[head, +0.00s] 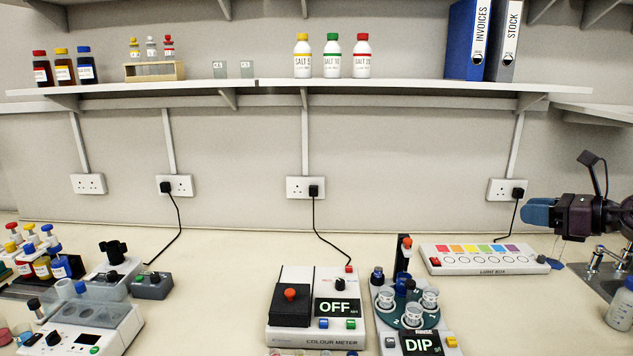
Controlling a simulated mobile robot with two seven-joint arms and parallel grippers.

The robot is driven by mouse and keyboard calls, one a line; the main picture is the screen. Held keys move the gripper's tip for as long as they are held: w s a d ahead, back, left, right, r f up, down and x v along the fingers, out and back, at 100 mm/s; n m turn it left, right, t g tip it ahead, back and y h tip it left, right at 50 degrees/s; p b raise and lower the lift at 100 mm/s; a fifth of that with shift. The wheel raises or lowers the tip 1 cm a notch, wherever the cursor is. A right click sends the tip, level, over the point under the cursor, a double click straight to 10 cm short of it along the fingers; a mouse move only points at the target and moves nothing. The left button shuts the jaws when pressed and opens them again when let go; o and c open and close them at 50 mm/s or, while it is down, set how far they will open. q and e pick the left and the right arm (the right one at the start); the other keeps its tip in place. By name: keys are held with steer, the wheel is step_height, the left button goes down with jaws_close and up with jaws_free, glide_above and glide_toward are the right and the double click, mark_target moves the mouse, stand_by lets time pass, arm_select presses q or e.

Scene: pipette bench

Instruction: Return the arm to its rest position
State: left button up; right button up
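My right gripper (538,214) comes in from the right edge, with blue fingers and a dark purple body. It points left and hangs in the air in front of the back wall, above the right end of the light box (484,259). The fingers show side-on as one blue shape, so the gap between them is hidden. I see nothing hanging from them. My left gripper and arm are outside this view.
A sink tap (605,258) and a clear bottle with a blue cap (621,306) stand below my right arm. The colour meter (318,341) and a round dip station (412,305) stand at front centre. A shelf (300,86) runs above.

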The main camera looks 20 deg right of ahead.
steer(key=s+a+f+m+h, duration=0.3)
steer(key=f+m+h, duration=0.3)
steer(key=m, duration=0.5)
steer(key=s+a+f+m+t+h, duration=0.1)
steer(key=s+a+f+m+h, duration=0.25)
steer(key=f+m, duration=0.6)
steer(key=s+a+f+m+h, duration=0.35)
steer(key=f+m+h, duration=0.2)
steer(key=m, duration=0.65)
steer(key=s+a+f+m+g+y, duration=0.45)
steer(key=s+a, duration=0.25)
steer(key=a, duration=0.2)
steer(key=s+a+f+m+g+y, duration=0.35)
steer(key=s+a+f+g, duration=0.25)
steer(key=s+a, duration=0.3)
arm_select(q)
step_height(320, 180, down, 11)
steer(key=b, duration=1)
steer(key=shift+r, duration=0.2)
arm_select(e)
steer(key=w+f+t, duration=0.3)
steer(key=f, duration=0.8)
steer(key=w+a+f+t, duration=0.1)
steer(key=w+f+t, duration=0.3)
steer(key=f, duration=0.7)
steer(key=shift+w, duration=0.15)
